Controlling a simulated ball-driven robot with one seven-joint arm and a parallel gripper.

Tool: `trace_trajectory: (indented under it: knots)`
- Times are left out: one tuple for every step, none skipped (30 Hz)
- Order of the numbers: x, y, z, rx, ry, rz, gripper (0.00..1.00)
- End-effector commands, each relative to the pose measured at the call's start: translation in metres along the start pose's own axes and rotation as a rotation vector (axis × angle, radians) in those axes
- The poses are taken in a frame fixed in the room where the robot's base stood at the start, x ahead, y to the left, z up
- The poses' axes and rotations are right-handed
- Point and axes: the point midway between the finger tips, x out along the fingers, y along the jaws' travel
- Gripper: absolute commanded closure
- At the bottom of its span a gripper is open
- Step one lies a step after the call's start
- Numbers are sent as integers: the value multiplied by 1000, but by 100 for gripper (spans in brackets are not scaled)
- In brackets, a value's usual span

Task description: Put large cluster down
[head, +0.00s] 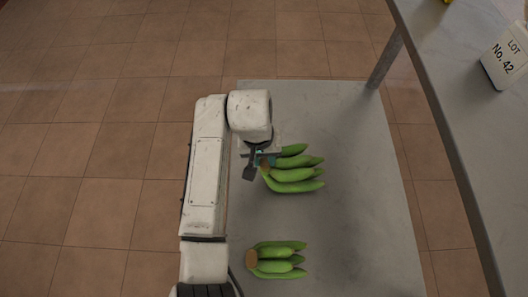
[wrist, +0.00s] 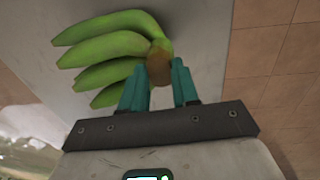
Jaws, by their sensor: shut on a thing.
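A large cluster of green bananas (head: 295,174) is at my gripper (head: 262,160) over the grey table (head: 350,220) in the head view. In the wrist view my gripper (wrist: 160,85) is shut on the brown stem end of the large cluster (wrist: 105,50), with the teal fingers on either side of it. The bananas fan out to the left there. I cannot tell whether the cluster touches the table. A smaller green cluster (head: 276,260) lies on the table nearer the bottom of the head view, apart from my gripper.
A second grey surface (head: 470,120) on a leg runs along the right. It carries a white sign (head: 507,57) reading "LOT No. 42". Something yellow shows at its top edge. The table's right half is clear. Tiled floor lies around.

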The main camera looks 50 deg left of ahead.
Motion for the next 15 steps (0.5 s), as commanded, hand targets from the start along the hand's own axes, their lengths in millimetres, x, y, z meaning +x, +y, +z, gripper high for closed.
trace_trajectory:
  knots:
    - [-1,0,-1,0,4,3,100]
    - [1,0,0,0,0,0,68]
    - [1,0,0,0,0,0,64]
    - [1,0,0,0,0,0,61]
    - [1,0,0,0,0,0,59]
    - [1,0,0,0,0,0,55]
    - [1,0,0,0,0,0,52]
    - [1,0,0,0,0,0,49]
    - [1,0,0,0,0,0,45]
    - [1,0,0,0,0,0,45]
    - [1,0,0,0,0,0,45]
    - [1,0,0,0,0,0,45]
    - [1,0,0,0,0,0,45]
    - [1,0,0,0,0,0,45]
    - [1,0,0,0,0,0,45]
